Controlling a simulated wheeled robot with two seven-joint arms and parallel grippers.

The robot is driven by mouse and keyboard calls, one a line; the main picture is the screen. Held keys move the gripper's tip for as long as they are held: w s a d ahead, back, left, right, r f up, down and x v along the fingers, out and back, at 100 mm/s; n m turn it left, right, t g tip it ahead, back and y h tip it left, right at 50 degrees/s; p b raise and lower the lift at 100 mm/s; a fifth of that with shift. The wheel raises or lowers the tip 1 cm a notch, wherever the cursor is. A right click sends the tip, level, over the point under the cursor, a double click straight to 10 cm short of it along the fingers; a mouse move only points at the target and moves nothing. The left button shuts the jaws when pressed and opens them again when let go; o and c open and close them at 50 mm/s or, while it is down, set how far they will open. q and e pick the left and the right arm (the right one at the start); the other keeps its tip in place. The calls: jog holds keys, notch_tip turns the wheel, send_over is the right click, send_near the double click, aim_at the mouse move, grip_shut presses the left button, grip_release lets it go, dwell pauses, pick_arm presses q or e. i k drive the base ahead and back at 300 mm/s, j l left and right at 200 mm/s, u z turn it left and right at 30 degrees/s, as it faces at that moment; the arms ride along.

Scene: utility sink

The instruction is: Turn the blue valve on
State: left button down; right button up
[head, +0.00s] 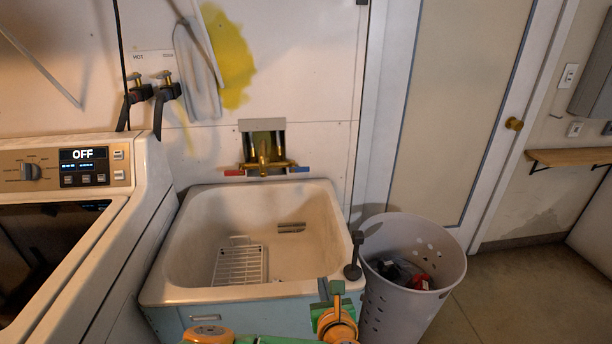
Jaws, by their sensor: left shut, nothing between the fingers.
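The blue valve handle (300,169) is a small blue bar at the right end of the brass faucet (264,163). The faucet is on the wall above the back rim of the sink (190,240). A matching red handle (234,173) is at the faucet's left end. My left gripper (337,290) is low in the picture, by the sink's front right corner, well short of the faucet. It looks shut and empty, and is apart from the blue handle. My right gripper is not clearly in view.
A white wire rack (240,264) lies in the sink. A perforated basket (395,310) with items stands right of the sink. A washing machine (135,190) stands at left. The space above the sink is open.

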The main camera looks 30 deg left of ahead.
aim_at(292, 170)
jog(key=i+j, duration=0.9)
jog(key=j, duration=0.15)
